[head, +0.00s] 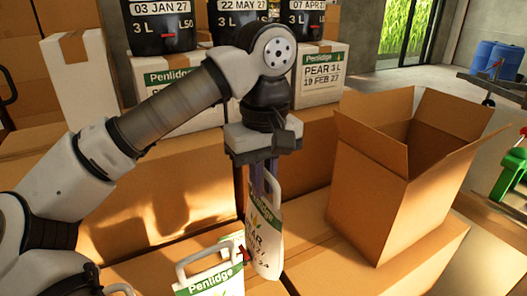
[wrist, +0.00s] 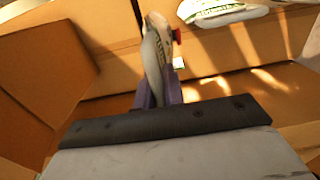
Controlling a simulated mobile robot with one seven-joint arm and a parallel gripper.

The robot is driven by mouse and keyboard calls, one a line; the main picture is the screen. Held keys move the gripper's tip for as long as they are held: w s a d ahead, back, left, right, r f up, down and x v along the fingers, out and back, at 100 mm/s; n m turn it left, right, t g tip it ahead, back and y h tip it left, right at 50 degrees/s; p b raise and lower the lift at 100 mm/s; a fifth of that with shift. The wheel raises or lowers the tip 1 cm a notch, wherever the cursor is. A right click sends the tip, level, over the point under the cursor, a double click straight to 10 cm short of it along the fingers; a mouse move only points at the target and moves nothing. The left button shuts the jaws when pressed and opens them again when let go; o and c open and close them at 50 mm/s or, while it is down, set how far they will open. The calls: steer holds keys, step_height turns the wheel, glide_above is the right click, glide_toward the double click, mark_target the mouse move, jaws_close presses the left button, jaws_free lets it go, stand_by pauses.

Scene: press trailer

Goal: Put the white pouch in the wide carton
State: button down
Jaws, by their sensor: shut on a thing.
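My gripper (head: 262,165) points down and is shut on a white pouch (head: 265,240) with a carry handle, a green leaf print and a red tap. The pouch hangs upright below the fingers; it also shows edge-on between the fingers in the wrist view (wrist: 158,62). Whether it touches the box below is unclear. The wide carton (head: 375,200) stands open with flaps up, to the right of the pouch. In the wrist view the large cardboard surface at left (wrist: 40,60) is probably this carton.
A second white pouch marked Penlidge (head: 212,278) is at the bottom, close to the held one. White boxes (head: 320,75) and black containers (head: 165,30) stand behind. Blue barrels (head: 497,60) and a green object (head: 514,170) are at the right.

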mark_target(264, 223)
steer(key=shift+f+p, duration=0.7)
steer(key=shift+f, duration=4.15)
steer(key=c, duration=1.9)
jaws_free()
steer(key=shift+f, duration=0.1)
steer(key=shift+c, duration=0.2)
steer(key=o, duration=0.4)
steer(key=shift+o, duration=0.2)
